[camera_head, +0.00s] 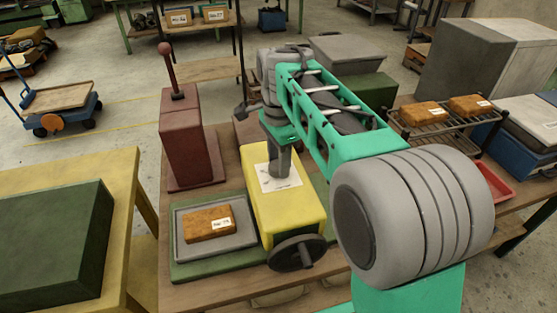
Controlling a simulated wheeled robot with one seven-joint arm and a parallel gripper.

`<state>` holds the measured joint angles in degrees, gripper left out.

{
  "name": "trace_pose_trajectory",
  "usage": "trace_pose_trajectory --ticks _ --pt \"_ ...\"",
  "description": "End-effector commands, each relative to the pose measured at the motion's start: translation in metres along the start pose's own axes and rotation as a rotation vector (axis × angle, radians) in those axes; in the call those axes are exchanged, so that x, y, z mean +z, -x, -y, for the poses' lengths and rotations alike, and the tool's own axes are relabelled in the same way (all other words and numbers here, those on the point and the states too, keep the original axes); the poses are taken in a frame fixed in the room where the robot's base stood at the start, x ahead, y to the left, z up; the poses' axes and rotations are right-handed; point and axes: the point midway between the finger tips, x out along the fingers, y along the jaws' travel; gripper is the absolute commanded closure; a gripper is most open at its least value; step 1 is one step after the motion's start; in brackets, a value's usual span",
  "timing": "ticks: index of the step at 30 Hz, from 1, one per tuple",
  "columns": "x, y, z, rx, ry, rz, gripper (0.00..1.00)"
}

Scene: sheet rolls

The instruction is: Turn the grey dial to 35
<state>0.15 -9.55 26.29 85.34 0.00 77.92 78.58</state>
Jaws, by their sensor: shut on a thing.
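A yellow machine box (290,215) stands on the wooden bench. A white scale plate (268,184) with small dark marks lies on its top, too small to read. The grey dial (280,170) stands at the middle of this plate. My gripper (278,155) points down over the plate and is shut on the dial. My arm hides part of the dial and the fingertips. The dial's pointer and setting cannot be made out.
A black handwheel (297,253) is on the box's front. To its left are a grey tray (184,246) with an orange-brown block (208,223), and a red-brown lever stand (190,135). A wire rack (440,125) with blocks is at right.

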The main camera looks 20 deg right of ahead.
Motion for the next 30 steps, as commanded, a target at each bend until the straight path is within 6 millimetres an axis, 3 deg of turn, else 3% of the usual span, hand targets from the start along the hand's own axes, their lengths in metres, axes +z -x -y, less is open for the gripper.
trace_pose_trajectory --ticks 12,23,30 --pt "0.0001 0.0001 -0.0001 0.001 0.000 0.000 0.98" --pt "0.0001 0.0006 0.0000 0.001 0.053 0.000 0.98" --pt "0.0001 0.0011 0.0007 0.000 0.199 0.000 0.98"
